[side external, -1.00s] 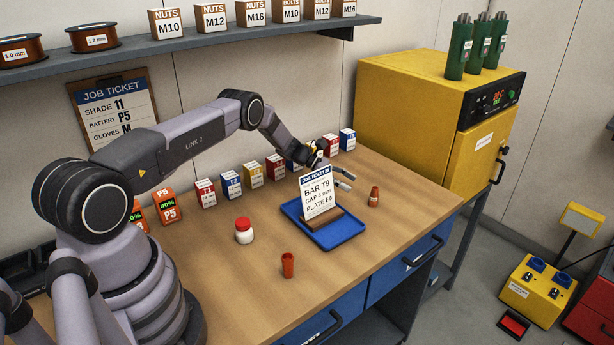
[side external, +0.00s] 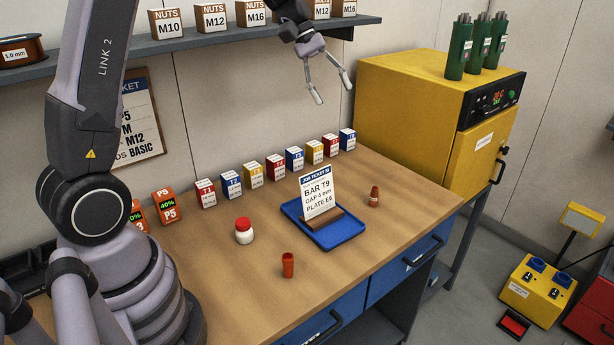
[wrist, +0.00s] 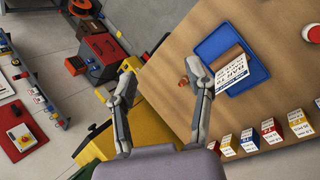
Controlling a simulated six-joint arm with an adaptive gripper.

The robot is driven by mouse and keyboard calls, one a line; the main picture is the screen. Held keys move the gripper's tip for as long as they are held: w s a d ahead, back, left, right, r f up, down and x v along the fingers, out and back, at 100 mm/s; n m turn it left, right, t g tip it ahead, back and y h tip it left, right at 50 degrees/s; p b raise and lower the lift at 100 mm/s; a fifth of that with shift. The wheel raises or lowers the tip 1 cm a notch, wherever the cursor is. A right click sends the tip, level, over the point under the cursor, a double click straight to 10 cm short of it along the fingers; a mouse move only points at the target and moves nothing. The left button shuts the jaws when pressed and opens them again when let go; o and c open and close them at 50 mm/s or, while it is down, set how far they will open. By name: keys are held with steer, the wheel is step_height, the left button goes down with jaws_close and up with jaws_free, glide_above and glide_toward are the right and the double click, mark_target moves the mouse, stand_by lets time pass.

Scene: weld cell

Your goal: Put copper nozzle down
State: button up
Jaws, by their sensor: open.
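A small copper nozzle (side external: 374,196) stands upright on the wooden bench, just right of the blue tray. It also shows in the wrist view (wrist: 184,80), near one of the fingertips in the picture. My gripper (side external: 332,92) is open and empty, high above the bench and well clear of the nozzle.
The blue tray (side external: 344,236) holds an upright job card (side external: 318,192). A red-capped white jar (side external: 244,231) stands left of it. Several small labelled boxes (side external: 254,174) line the wall. A shelf (side external: 225,37) runs above, and a yellow cabinet (side external: 410,95) stands at right.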

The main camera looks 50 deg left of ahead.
steer(key=s+d+r+m+t+y, duration=0.1)
steer(key=s+r+m+y, duration=0.15)
steer(key=s, duration=0.45)
steer(key=s+d+r+m+y, duration=0.1)
steer(key=s+d+r+m, duration=0.15)
steer(key=s, duration=0.55)
steer(key=s+a+f+m+t+y, duration=0.1)
steer(key=s+m, duration=0.4)
steer(key=s, duration=0.8)
steer(key=shift+a+m+t+y, duration=0.4)
steer(key=shift+a+t+y, duration=0.2)
steer(key=shift+a+y, duration=0.2)
